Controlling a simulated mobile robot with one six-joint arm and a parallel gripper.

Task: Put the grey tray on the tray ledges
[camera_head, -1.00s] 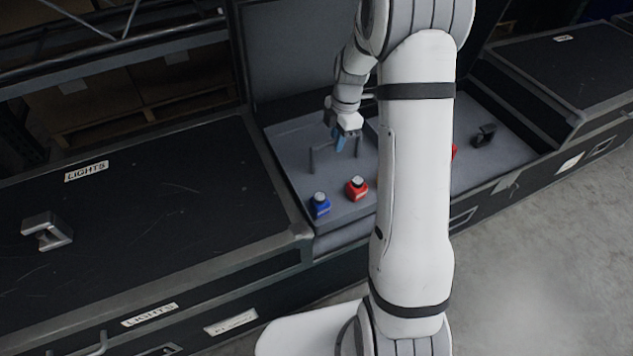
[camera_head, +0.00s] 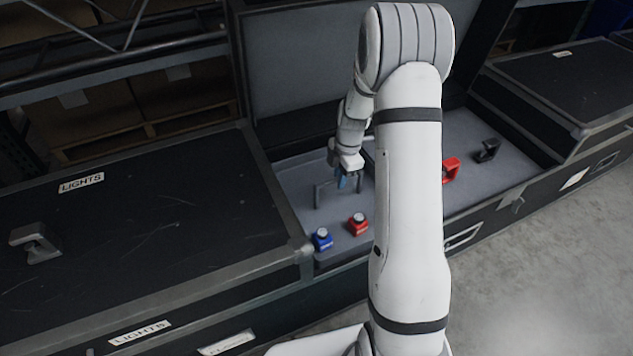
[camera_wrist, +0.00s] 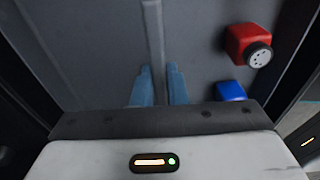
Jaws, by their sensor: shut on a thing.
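The grey tray (camera_head: 300,205) is at the left part of the open case, with an upright handle (camera_head: 318,196). A blue object (camera_head: 322,239) and a red object (camera_head: 358,225) sit near its front edge. My gripper (camera_head: 349,181) is at the handle, with its blue fingers pointing down. In the wrist view, the fingers (camera_wrist: 159,88) stand either side of the handle bar (camera_wrist: 153,35), above the tray surface (camera_wrist: 100,60). The tray's right side is hidden behind my arm. The tray ledges cannot be made out, nor whether the tray touches them.
The open case's lid (camera_head: 295,65) stands up behind the tray. A closed black case (camera_head: 150,225) lies to the left and another (camera_head: 570,75) to the right. A red clamp-like object (camera_head: 451,169) and a black one (camera_head: 487,151) sit in the right part of the open case.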

